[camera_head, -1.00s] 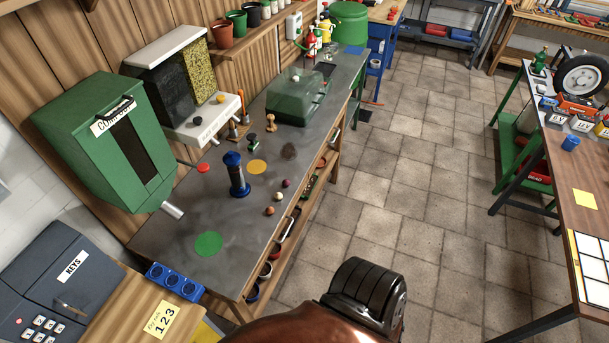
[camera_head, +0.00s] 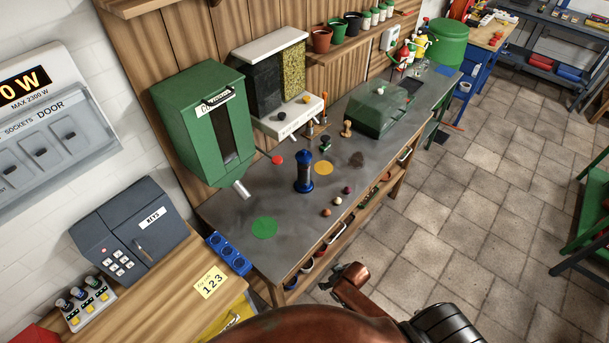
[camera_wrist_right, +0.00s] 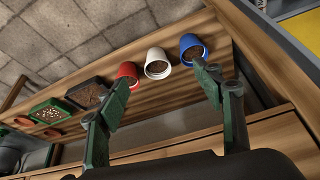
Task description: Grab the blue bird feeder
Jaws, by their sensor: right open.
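The blue bird feeder (camera_head: 304,172) is a dark upright tube with a blue cap and blue base. It stands on the grey top of the workbench (camera_head: 285,205), between a green disc and an orange disc. In the right wrist view my right gripper (camera_wrist_right: 165,75) is open and empty, its green fingers spread apart near the lower shelf of the bench. The feeder is not in that wrist view. In the head view brown and black parts of my arm show at the bottom, well short of the feeder. My left gripper is not in view.
A green compost bin (camera_head: 205,125) and a white-topped dispenser (camera_head: 270,85) stand behind the feeder. Small balls (camera_head: 337,200) lie to its right. A red cup (camera_wrist_right: 127,74), white cup (camera_wrist_right: 157,63) and blue cup (camera_wrist_right: 192,47) sit on the lower shelf near my right fingers.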

